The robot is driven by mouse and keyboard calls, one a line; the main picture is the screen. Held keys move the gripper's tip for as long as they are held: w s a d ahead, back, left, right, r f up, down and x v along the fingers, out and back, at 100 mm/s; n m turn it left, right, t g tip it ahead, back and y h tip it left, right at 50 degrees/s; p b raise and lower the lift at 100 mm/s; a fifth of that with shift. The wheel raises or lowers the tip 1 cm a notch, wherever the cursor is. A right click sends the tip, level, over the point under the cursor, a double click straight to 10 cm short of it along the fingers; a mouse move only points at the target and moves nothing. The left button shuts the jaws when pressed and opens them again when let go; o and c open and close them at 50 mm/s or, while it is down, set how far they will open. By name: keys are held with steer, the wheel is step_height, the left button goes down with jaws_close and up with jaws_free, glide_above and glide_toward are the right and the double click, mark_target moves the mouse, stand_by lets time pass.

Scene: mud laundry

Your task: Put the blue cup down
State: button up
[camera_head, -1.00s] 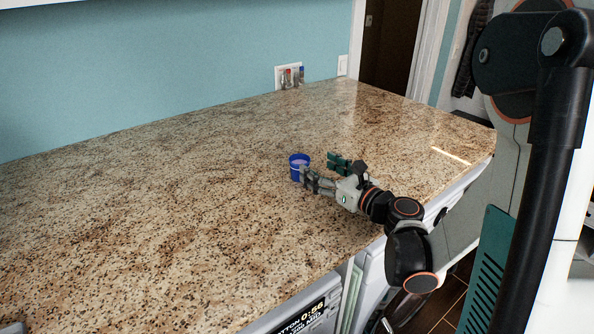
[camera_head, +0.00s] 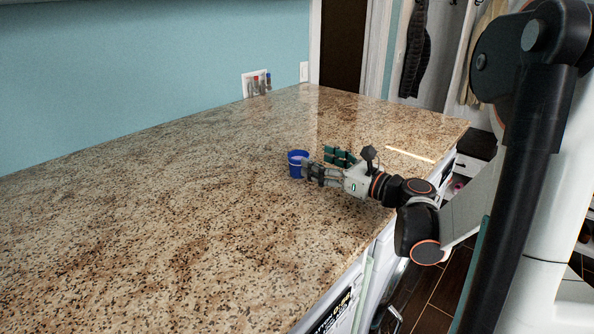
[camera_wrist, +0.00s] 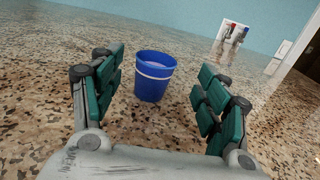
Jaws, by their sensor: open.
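The blue cup (camera_head: 297,164) stands upright on the speckled granite counter (camera_head: 170,220), near its middle. It has a pale band below the rim, seen in the wrist view (camera_wrist: 154,76). My gripper (camera_head: 326,165) is open, low over the counter on the right side of the cup. In the wrist view its green-padded fingers (camera_wrist: 158,92) are spread wide, with the cup beyond and between them, nearer the left finger. A gap shows between the cup and the fingers there, and nothing is held.
A wall plate with small red and blue items (camera_head: 257,84) is on the blue wall behind the counter. White appliances (camera_head: 350,300) stand under the counter's front edge. The counter left of the cup is clear.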

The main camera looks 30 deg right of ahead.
mark_target(298, 155)
steer(key=shift+x, duration=1.2)
steer(key=b+x, duration=0.1)
steer(key=x, duration=0.1)
steer(key=f+b+x, duration=0.1)
steer(key=x, duration=0.1)
steer(key=shift+a, duration=0.2)
steer(key=shift+w+a+r, duration=0.15)
steer(key=shift+w, duration=0.3)
steer(key=c, duration=1.1)
steer(key=shift+r, duration=0.15)
